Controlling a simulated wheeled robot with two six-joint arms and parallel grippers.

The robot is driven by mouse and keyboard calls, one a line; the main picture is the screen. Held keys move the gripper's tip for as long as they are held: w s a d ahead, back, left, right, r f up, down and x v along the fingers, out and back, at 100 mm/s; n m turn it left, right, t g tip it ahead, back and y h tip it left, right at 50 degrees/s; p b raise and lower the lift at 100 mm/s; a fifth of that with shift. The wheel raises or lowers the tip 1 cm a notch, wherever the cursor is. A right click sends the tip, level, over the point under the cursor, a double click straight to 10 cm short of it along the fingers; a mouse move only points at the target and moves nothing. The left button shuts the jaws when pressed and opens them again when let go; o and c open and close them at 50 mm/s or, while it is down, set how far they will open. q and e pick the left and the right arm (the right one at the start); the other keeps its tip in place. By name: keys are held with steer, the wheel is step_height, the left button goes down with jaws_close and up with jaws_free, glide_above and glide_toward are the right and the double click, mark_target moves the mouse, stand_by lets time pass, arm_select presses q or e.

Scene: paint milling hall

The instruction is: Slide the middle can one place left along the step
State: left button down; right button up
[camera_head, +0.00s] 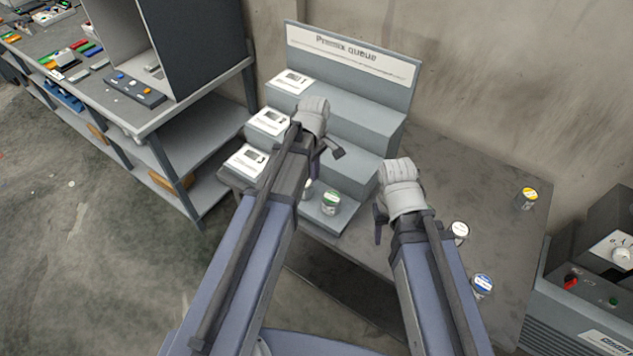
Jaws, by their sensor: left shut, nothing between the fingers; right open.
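The grey stepped stand (352,130), headed "Premix queue", stands at the back left of the table. A small can with a green lid (331,203) stands upright on its lowest step. A second can (308,188) just left of it is mostly hidden by my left arm, so I cannot tell which is the middle one. My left gripper (334,149) is shut and empty, over the upper steps, beyond the green-lidded can. My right gripper (379,218) is open and empty, right of that can and apart from it. My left arm hides part of the steps.
Cans with yellow (527,198), white (460,232) and blue (482,285) lids stand on the dark table (440,160) to the right. White placards (268,122) sit at the steps' left ends. A grey control box (598,285) is at right; a workbench (150,115) is at left.

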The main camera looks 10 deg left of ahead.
mark_target(315, 201)
arm_select(q)
steer(key=shift+f, duration=0.15)
arm_select(e)
steer(key=shift+f, duration=0.15)
arm_select(q)
step_height(315, 201, down, 10)
steer(key=b, duration=1)
arm_select(e)
step_height(315, 201, down, 10)
steer(key=shift+r, duration=0.1)
arm_select(q)
steer(key=w+a, duration=0.1)
steer(key=a, duration=0.2)
steer(key=w+a, duration=0.1)
steer(key=a, duration=0.2)
steer(key=w+a, duration=0.2)
steer(key=a, duration=0.1)
steer(key=shift+a, duration=0.3)
arm_select(e)
steer(key=shift+r, duration=0.1)
